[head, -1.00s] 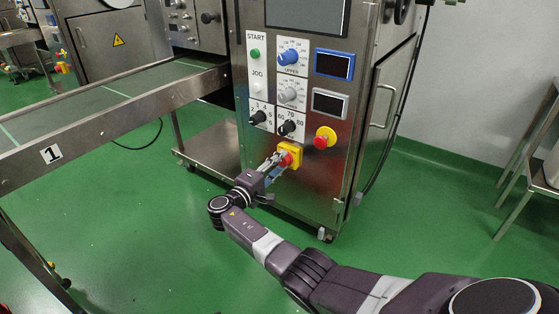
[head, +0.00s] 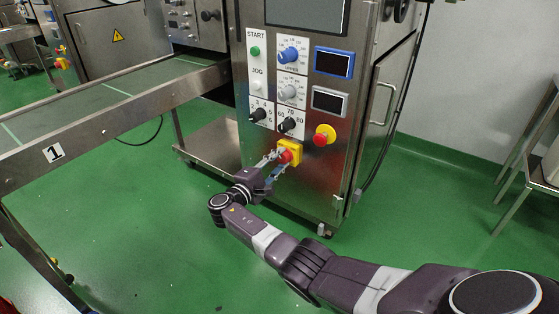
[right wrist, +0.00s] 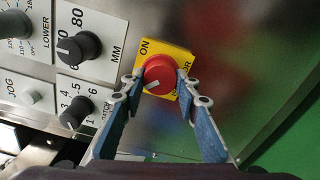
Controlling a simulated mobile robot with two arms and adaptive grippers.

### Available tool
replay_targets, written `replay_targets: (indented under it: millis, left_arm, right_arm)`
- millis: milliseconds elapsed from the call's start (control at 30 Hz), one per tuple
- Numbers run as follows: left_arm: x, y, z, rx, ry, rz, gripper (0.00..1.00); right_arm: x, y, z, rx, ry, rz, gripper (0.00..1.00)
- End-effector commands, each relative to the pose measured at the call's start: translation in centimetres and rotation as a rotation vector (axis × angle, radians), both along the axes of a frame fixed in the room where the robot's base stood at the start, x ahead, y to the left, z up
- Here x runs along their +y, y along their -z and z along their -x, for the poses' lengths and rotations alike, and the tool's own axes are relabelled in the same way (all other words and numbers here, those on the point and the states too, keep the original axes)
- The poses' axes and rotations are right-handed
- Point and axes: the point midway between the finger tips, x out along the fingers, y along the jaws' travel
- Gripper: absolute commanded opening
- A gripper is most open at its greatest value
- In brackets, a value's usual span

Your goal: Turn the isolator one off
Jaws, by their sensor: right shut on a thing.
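The isolator is a red rotary knob (head: 286,156) on a yellow square plate (head: 296,147), low on the front of the steel machine cabinet. In the right wrist view the red knob (right wrist: 160,72) shows a white mark, and the yellow plate (right wrist: 180,56) reads "ON" at its upper left. Other lettering on the plate is partly hidden by a finger. My right gripper (head: 273,160) reaches the knob from the lower left. In the right wrist view its two blue-padded fingers (right wrist: 160,85) are shut on the red knob, one at each side. My left gripper is not in view.
A red emergency button on a yellow base (head: 324,135) sits just up and right of the isolator. Black dials (head: 287,125), a green start button (head: 255,51) and displays are above. A conveyor (head: 110,110) runs at left.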

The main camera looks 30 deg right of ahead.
Motion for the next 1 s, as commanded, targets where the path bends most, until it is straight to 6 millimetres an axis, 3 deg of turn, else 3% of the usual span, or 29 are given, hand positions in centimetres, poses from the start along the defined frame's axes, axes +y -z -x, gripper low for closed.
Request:
replay_targets:
  millis: [67, 100, 233, 633, 1000]
  left_arm:
    - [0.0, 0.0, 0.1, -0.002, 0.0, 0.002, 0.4]
    - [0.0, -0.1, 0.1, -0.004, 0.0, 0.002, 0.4]
    - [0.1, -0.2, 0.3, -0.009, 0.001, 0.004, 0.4]
    - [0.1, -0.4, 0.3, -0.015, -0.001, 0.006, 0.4]
    - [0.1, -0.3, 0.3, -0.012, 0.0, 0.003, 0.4]
  right_arm:
    - [0.1, 0.2, 0.0, 0.005, -0.001, -0.001, 0.05]
    - [0.1, 0.2, 0.0, 0.005, -0.001, -0.001, 0.32]
    - [0.1, 0.2, 0.0, 0.003, -0.001, -0.002, 0.47]
    - [0.9, 0.1, 0.3, 0.0, -0.002, -0.001, 0.47]
    - [7.8, 0.2, 3.2, 0.002, -0.003, -0.004, 0.47]
